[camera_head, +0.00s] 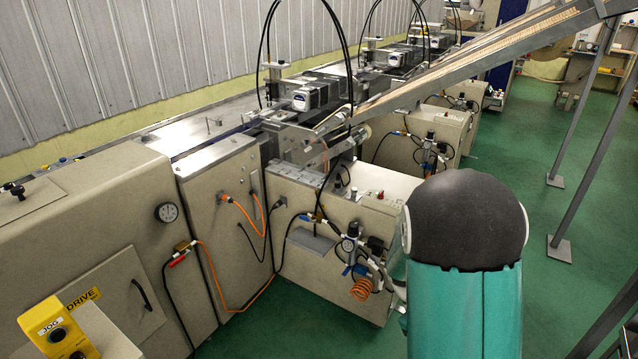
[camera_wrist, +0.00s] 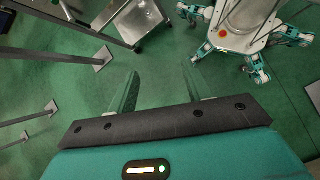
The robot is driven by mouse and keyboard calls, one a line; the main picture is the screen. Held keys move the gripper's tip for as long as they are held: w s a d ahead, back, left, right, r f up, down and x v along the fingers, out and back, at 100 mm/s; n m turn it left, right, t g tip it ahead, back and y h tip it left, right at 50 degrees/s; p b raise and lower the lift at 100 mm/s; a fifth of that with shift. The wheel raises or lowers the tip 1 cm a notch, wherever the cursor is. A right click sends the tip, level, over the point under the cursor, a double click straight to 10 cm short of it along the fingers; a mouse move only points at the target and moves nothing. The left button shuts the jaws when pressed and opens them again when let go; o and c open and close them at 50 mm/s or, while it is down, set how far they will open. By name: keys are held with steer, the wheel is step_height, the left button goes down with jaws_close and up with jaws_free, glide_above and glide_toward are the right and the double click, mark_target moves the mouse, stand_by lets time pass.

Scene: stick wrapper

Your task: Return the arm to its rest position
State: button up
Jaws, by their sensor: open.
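My gripper (camera_wrist: 160,92) shows in the wrist view with its two green fingers apart, open and empty above the green floor. In the head view, the dark rounded top and teal side of my arm (camera_head: 464,260) stand at the lower right, in front of the machine. The fingers are not visible in that view. My own body and several of its legs show at the upper right of the wrist view. Nothing touches the fingers.
A beige stick-wrapping machine line (camera_head: 95,230) runs along the corrugated wall (camera_head: 90,70). A sloping conveyor (camera_head: 470,70) with thin metal posts (camera_head: 590,150) stands at the right. Hoses (camera_head: 245,245) hang on the machine front. Green floor (camera_head: 520,140) is open between machine and posts.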

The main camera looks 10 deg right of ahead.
steer(key=s+a+r+m+t+y, duration=0.1)
steer(key=s+a+r+t, duration=0.1)
steer(key=a+r, duration=0.4)
steer(key=s+a+r+m+t+y, duration=0.2)
steer(key=a+r+t, duration=0.3)
steer(key=r, duration=0.5)
steer(key=s+a+r+m+t+y, duration=0.1)
steer(key=s+a+r+t, duration=0.2)
steer(key=a+r, duration=0.3)
step_height(320, 180, up, 3)
steer(key=shift+s+a+f+m+t+y, duration=0.1)
steer(key=shift+s+a+m+t+y, duration=0.2)
steer(key=shift+m+t, duration=0.1)
steer(key=shift+w, duration=0.1)
steer(key=c, duration=0.3)
steer(key=shift+d, duration=0.2)
